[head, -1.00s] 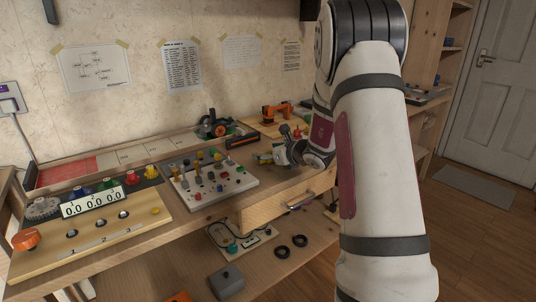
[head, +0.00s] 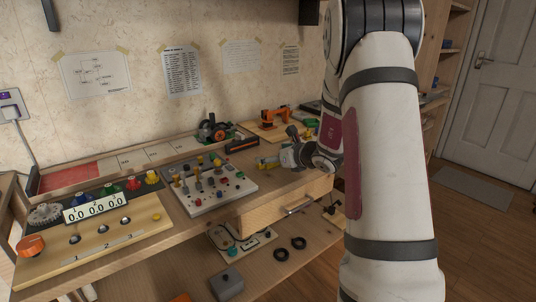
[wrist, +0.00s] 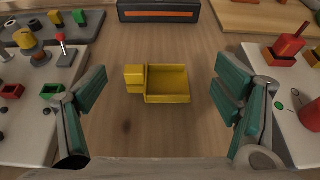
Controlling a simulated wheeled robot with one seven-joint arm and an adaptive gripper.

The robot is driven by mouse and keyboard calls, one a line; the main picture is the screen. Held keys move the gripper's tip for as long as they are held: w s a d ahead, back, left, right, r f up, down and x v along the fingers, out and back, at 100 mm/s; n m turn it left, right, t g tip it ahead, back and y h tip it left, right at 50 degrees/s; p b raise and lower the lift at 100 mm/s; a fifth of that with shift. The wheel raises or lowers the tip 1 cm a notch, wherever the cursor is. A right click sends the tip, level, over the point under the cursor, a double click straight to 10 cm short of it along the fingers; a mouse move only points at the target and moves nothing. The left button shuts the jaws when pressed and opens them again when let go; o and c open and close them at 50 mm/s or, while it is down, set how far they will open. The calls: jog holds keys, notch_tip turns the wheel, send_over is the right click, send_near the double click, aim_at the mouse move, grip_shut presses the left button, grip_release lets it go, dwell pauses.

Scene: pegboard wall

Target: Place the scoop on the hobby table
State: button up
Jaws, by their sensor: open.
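A small yellow piece (wrist: 166,84), a shallow open tray with a block at its left end, lies on the wooden hobby table (wrist: 130,135). I take it to be the scoop. My gripper (wrist: 162,92) is open, with a green-padded finger on either side of the scoop and clear gaps to both. Nothing is held. In the head view my gripper (head: 282,158) is low over the table (head: 185,228), and a bit of the scoop (head: 267,161) shows just left of it. My arm hides the table's right part.
A grey board with coloured knobs (head: 210,187) stands close left of my gripper. Behind the scoop is a black and orange block (wrist: 158,11). A pale board with red parts (wrist: 297,140) is close on the right. Bare wood surrounds the scoop.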

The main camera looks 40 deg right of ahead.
jog(key=p+v, duration=0.1)
jog(key=v, duration=0.7)
jog(key=shift+s, duration=0.15)
jog(key=s+a+r+n+g+y, duration=0.1)
jog(key=a+r+n+y, duration=0.3)
jog(key=a, duration=0.5)
jog(key=s+a+r+n+g+y, duration=0.1)
jog(key=a+r+n+y, duration=0.1)
jog(key=a+r+n, duration=0.5)
jog(key=s+a+n+g+y, duration=0.2)
jog(key=s+a+n+g, duration=0.1)
jog(key=s+a+n, duration=0.4)
jog(key=s+a+n+g+y, duration=0.1)
jog(key=s+a+n+g, duration=0.15)
jog(key=s+a, duration=0.45)
jog(key=s+a+f+n+g+h, duration=0.1)
jog(key=s+a+n+g+h, duration=0.1)
jog(key=s+a+n, duration=0.3)
jog(key=s+f+n+g+h, duration=0.1)
jog(key=s+f+n+g, duration=0.2)
jog(key=s, duration=0.4)
jog(key=s+d+n+h, duration=0.6)
jog(key=s+d+n, duration=0.1)
jog(key=s, duration=0.3)
jog(key=shift+f, duration=0.25)
jog(key=shift+d+g, duration=0.15)
jog(key=shift+g, duration=0.1)
